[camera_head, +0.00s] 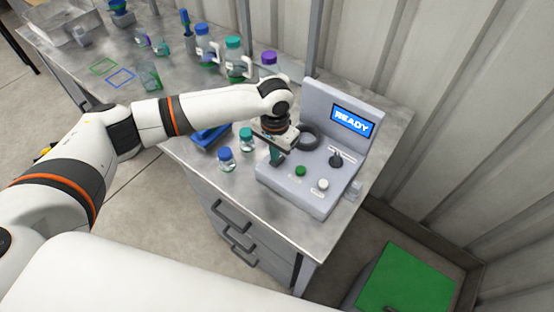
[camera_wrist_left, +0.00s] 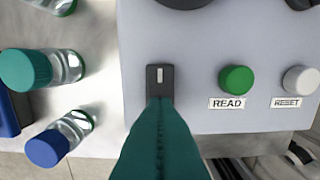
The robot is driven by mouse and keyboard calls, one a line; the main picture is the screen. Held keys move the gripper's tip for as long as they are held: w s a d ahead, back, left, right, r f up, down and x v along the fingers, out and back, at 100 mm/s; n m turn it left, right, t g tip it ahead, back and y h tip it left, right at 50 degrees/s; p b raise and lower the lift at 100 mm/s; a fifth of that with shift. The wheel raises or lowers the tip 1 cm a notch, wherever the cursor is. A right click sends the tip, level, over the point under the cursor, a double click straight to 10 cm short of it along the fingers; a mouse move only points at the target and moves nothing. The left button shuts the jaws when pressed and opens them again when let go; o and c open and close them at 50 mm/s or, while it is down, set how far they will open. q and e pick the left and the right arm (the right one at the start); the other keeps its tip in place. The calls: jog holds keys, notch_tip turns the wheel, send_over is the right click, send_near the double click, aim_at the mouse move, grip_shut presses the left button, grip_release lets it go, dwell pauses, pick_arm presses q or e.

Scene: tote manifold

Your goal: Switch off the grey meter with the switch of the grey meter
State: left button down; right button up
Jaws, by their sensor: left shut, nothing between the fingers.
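The grey meter (camera_head: 315,185) stands at the right end of the metal table, its screen (camera_head: 351,121) lit with "READY". Its black switch with a white mark (camera_wrist_left: 160,76) shows in the left wrist view, left of the green READ button (camera_wrist_left: 236,79) and white RESET button (camera_wrist_left: 299,80). My left gripper (camera_head: 274,158) is over the meter's left front part, shut and empty. In the left wrist view its teal fingers (camera_wrist_left: 160,103) reach the switch's lower edge and cover part of it. I cannot tell whether they touch. The head view hides the switch behind the gripper.
A dark ring (camera_head: 308,137) and a black knob (camera_head: 337,159) are on the meter. A blue-capped bottle (camera_head: 226,159) and a teal-capped bottle (camera_head: 246,139) stand left of it. Several more bottles stand behind my arm. A ribbed wall (camera_head: 430,90) rises behind.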

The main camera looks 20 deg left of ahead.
pick_arm(q)
jog(key=shift+s+f, duration=0.1)
jog(key=shift+f, duration=0.65)
dwell(0.3)
notch_tip(320, 180, up, 2)
jog(key=shift+p, duration=1.05)
notch_tip(320, 180, up, 5)
jog(key=p, duration=0.6)
jog(key=shift+r, duration=0.1)
